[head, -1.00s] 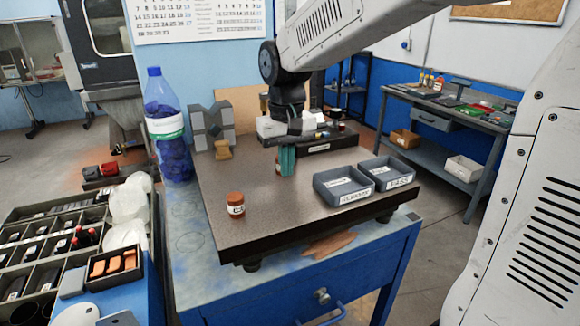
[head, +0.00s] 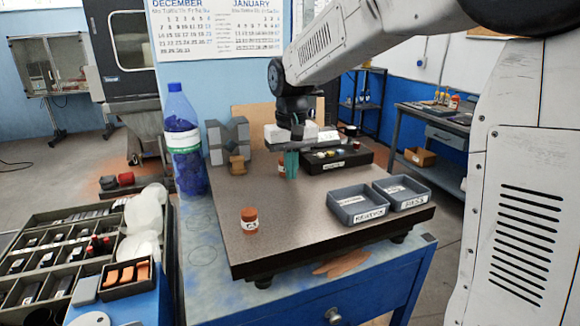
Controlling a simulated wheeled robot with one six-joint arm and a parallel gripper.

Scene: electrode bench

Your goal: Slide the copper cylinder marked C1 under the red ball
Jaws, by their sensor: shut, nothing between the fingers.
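The copper cylinder marked C1 (head: 249,220) stands upright on the left front of the dark stone plate (head: 300,222), its white label facing me. My gripper (head: 291,166) has teal fingers pointing down over the back of the plate, behind and to the right of the cylinder and well apart from it. The fingers are shut and empty. A small reddish thing (head: 281,167) shows at the left of the fingers, mostly hidden by them; I cannot tell whether it is the red ball. No red ball shows clearly.
Two grey labelled trays (head: 358,203) sit on the plate's right side. A black block (head: 340,160) with small items is at the back. A blue-filled bottle (head: 184,140), a grey V-block (head: 227,140) and a brown piece (head: 237,164) stand back left. The plate's front middle is clear.

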